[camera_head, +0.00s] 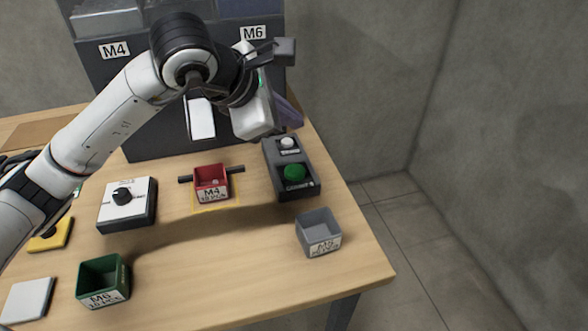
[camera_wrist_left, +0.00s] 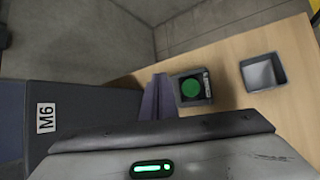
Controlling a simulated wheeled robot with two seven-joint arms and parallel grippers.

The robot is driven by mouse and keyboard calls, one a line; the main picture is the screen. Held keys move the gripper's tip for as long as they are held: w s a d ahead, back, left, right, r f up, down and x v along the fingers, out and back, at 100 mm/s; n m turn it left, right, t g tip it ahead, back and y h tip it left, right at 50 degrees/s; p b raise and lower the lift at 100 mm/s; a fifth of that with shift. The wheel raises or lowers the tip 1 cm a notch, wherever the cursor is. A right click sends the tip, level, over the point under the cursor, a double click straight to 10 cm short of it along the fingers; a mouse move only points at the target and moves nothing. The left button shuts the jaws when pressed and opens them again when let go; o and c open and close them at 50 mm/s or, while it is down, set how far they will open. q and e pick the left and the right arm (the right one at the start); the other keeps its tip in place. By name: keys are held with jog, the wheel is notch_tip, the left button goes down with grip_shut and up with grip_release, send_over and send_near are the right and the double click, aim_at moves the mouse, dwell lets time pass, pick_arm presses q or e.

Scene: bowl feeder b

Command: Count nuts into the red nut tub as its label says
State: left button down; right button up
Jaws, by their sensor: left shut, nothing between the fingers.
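The red nut tub (camera_head: 208,172) stands upright on a yellow-marked square in front of the dark feeder (camera_head: 160,134). Its front label reads M4, with a count line that looks like 10 PCS. No nuts can be made out inside it. My left gripper (camera_head: 290,112) is shut and empty, partly hidden behind its wrist, above the far end of the grey button box (camera_head: 304,177). Its purplish fingers (camera_wrist_left: 157,97) show beside the green button (camera_wrist_left: 191,88) in the left wrist view. The box also has a white button (camera_head: 287,142). My right gripper is not in view.
A selector knob box (camera_head: 125,205) stands left of the red tub. A green tub (camera_head: 104,277) labelled M6 and a grey tub (camera_head: 319,232) stand nearer the front. The feeder carries M4 and M6 signs. The front middle of the table is clear.

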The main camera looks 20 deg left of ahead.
pick_arm(q)
jog(key=b, duration=0.5)
send_over(290, 174)
notch_tip(290, 174, down, 8)
jog(key=shift+r, duration=0.1)
jog(key=shift+f+b, duration=0.4)
jog(key=shift+f, duration=0.15)
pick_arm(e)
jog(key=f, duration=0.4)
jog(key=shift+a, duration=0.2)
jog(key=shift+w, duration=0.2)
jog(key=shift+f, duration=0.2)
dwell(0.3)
pick_arm(q)
jog(key=shift+f+b, duration=0.35)
jog(key=shift+b, duration=0.25)
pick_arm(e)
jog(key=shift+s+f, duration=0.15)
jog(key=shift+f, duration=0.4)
pick_arm(q)
jog(key=shift+f+b, duration=0.55)
jog(key=shift+b, duration=0.05)
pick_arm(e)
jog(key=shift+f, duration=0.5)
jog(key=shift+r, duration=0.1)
pick_arm(q)
jog(key=shift+r+p, duration=0.45)
jog(key=shift+r, duration=0.45)
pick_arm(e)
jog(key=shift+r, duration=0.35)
